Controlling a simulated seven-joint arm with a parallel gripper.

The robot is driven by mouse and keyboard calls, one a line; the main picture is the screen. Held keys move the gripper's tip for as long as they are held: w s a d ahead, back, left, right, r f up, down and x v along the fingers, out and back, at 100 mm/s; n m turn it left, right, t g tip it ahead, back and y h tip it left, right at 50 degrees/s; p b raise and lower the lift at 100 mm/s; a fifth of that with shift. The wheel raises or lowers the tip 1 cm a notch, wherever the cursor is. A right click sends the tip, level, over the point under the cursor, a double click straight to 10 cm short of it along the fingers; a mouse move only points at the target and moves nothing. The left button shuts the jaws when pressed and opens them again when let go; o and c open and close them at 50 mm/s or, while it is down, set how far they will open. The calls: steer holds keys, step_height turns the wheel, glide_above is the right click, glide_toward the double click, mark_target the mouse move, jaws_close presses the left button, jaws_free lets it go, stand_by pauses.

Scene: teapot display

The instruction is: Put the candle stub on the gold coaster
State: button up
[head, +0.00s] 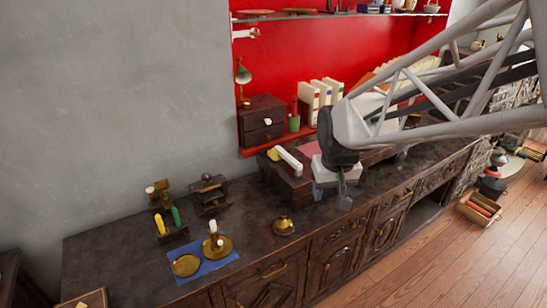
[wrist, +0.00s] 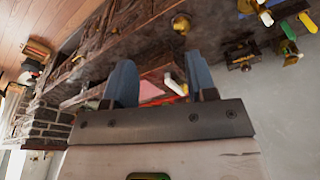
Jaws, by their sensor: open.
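In the wrist view the candle (wrist: 266,17) shows at the top right edge; I cannot make out the coaster there. My gripper (head: 331,190) is open and empty, above the cabinet, well right of the candle. Its two blue-grey fingers (wrist: 160,82) are spread apart.
A small brass pot (head: 284,226) stands between my gripper and the cloth. Yellow (head: 160,224) and green (head: 176,216) candles stand in a dark rack behind the cloth. A dark ornate object (head: 208,194) stands near the wall. The dark cabinet top around the pot is clear.

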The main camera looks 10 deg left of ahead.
steer(key=w+a+f+n, duration=0.1)
steer(key=w+a+f, duration=0.25)
steer(key=a, duration=0.45)
steer(key=w+a+f+n, duration=0.2)
steer(key=a+f, duration=0.2)
steer(key=a, duration=0.4)
steer(key=n, duration=0.2)
glide_above(212, 221)
step_height(212, 221, down, 12)
steer(key=shift+s+d+g+y, duration=0.3)
steer(key=shift+s+d+g, duration=0.1)
steer(key=shift+s+d, duration=0.05)
steer(key=shift+w+a+f, duration=0.1)
steer(key=shift+w+f, duration=0.05)
steer(key=shift+f, duration=1)
steer(key=shift+f, duration=0.1)
steer(key=shift+w+a+f, duration=0.15)
steer(key=shift+f, duration=1.1)
steer(key=shift+w+a+f, duration=0.1)
steer(key=shift+a+f, duration=0.05)
steer(key=shift+f, duration=1.1)
jaws_close()
